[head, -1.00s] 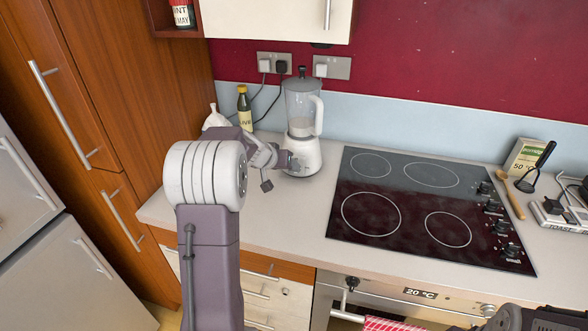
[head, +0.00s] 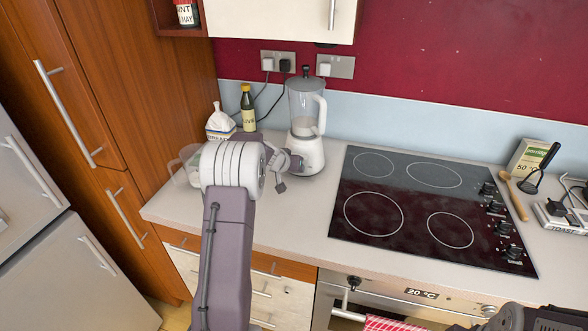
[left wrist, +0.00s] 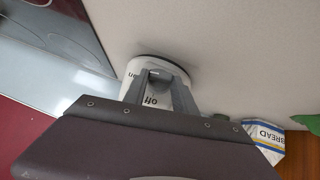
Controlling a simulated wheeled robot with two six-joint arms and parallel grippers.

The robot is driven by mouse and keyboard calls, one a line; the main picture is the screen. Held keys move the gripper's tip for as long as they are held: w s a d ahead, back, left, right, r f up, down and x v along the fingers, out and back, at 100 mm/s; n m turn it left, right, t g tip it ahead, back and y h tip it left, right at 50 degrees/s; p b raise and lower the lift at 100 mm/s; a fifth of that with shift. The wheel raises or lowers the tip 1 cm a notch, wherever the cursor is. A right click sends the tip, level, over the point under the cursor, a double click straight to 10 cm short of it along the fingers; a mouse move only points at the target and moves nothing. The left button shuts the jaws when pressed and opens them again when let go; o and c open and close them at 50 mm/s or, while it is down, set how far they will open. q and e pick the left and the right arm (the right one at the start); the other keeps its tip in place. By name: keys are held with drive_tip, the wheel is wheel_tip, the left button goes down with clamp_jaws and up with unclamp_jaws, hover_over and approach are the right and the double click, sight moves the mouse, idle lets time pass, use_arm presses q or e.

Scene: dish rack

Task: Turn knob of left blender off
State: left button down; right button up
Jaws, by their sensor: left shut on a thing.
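A white blender (head: 308,155) with a clear jug and black lid stands upright on the counter, left of the hob. My left gripper (head: 298,163) is at the front left of its base. In the left wrist view, the fingers of my left gripper (left wrist: 157,82) are closed together against the white base (left wrist: 185,98), shut on its knob. The knob itself is mostly hidden between the fingers.
A clear handled jug (head: 186,168) is partly hidden behind my left arm. A bread bag (head: 220,123) and a dark bottle (head: 248,108) stand left of the blender. The black hob (head: 420,205) lies to the right. Sockets with cables (head: 278,61) are on the wall behind.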

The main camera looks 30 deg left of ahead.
use_arm(q)
drive_tip(key=shift+f+b, duration=0.15)
drive_tip(key=shift+b, duration=0.2)
drive_tip(key=n+t+h+b, duration=0.1)
drive_tip(key=h+b, duration=0.1)
drive_tip(key=b, duration=0.3)
drive_tip(key=a+f+n+t+h+b, duration=0.1)
drive_tip(key=n+h+b, duration=0.1)
drive_tip(key=b, duration=0.3)
drive_tip(key=n+t+h+b, duration=0.1)
drive_tip(key=h+b, duration=0.2)
drive_tip(key=b, duration=0.2)
drive_tip(key=shift+s+a+f+n, duration=0.2)
drive_tip(key=shift+a+f+n, duration=0.1)
drive_tip(key=shift+n, duration=0.1)
drive_tip(key=shift+n+t+h+b, duration=1.1)
drive_tip(key=shift+t+h+b, duration=0.1)
drive_tip(key=shift+b, duration=0.8)
